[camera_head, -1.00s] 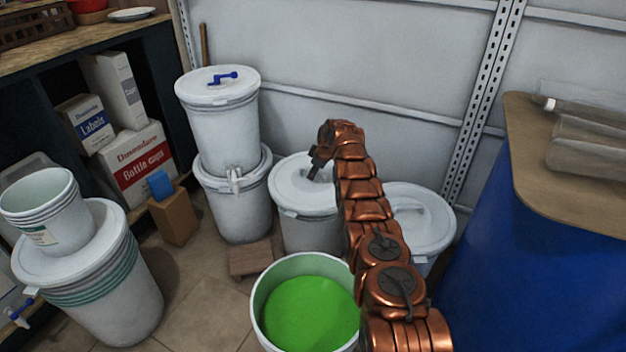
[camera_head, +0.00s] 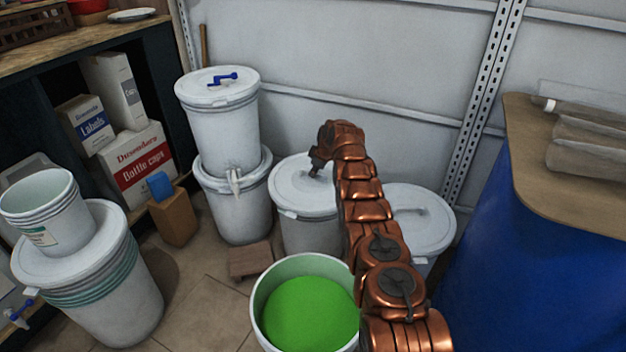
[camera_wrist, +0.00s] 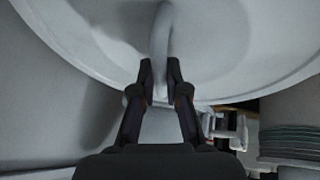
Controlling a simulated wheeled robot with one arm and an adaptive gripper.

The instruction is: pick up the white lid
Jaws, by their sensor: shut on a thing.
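The white lid (camera_head: 290,192) is round and covers the drum in the middle, in front of the back wall. It looks level and seated on the drum. Its raised handle (camera_wrist: 161,28) shows in the wrist view, running in between my fingertips. My gripper (camera_wrist: 160,74) is shut on this handle. In the head view my gripper (camera_head: 316,168) is over the lid, and my arm hides the lid's right side. The rest of the lid (camera_wrist: 235,55) fills the top of the wrist view.
An open drum of green liquid (camera_head: 310,312) stands in front. Another lidded drum (camera_head: 418,225) is at the right, near a blue barrel (camera_head: 490,250). Stacked white drums (camera_head: 222,125) stand at the left, close to the lid. A low wooden block (camera_head: 250,258) lies on the floor.

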